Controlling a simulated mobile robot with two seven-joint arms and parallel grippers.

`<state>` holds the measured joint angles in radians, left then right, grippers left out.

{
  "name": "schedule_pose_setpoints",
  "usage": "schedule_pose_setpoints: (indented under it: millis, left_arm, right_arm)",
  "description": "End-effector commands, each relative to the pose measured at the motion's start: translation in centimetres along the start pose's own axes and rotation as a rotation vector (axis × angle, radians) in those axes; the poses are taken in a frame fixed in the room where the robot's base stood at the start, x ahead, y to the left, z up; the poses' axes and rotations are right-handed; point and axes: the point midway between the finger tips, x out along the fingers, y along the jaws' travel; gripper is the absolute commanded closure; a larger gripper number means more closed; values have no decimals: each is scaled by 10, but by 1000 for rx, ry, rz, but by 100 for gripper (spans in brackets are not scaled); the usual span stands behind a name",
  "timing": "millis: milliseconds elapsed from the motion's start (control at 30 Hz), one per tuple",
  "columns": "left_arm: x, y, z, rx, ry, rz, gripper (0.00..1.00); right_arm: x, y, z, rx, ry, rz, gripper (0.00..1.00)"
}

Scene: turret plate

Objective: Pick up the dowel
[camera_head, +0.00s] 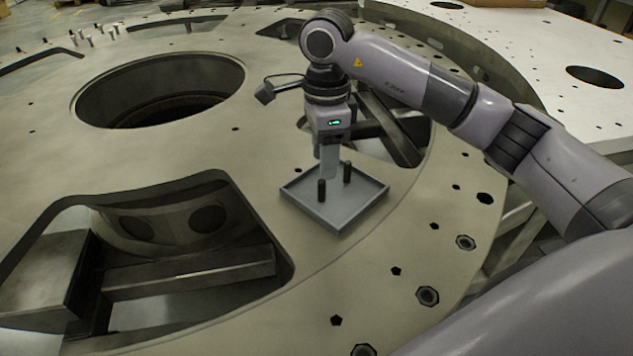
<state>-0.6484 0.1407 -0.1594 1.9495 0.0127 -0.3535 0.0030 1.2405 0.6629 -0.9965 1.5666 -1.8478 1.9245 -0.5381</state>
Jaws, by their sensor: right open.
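A grey square tray (352,213) with a low rim lies on the big turret plate (270,165). Two short dark dowels stand upright in it, a nearer dowel (321,191) and a farther dowel (347,173) to its right. My right gripper (329,174) points straight down over the tray, with its pale fingers beside the tops of the dowels. It is open, and I see no dowel held in it. The gap between the fingers is hard to make out from here. My left gripper is not in view.
The plate has a large round hole (160,90) at the upper left and a deep cut-out (190,270) at the lower left. Another opening (400,135) lies behind the tray. Several small pegs (95,35) stand at the far left.

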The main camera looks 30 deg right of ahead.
Motion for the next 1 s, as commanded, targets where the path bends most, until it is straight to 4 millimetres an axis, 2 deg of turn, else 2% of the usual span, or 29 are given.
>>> schedule_pose_setpoints:
  millis: [400, 700, 733, 867, 1000]
  left_arm:
    - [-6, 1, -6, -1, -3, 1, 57]
    - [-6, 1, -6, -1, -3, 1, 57]
    - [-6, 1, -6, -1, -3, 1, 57]
    - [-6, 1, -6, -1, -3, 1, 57]
    - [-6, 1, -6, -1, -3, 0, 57]
  right_arm:
    - [51, 8, 7, 1, 0, 2, 54]
    - [58, 8, 7, 0, -1, -1, 54]
    - [58, 8, 7, 0, -1, -1, 57]
    - [58, 8, 7, 0, -1, -1, 100]
    - [57, 8, 7, 0, -1, -2, 100]
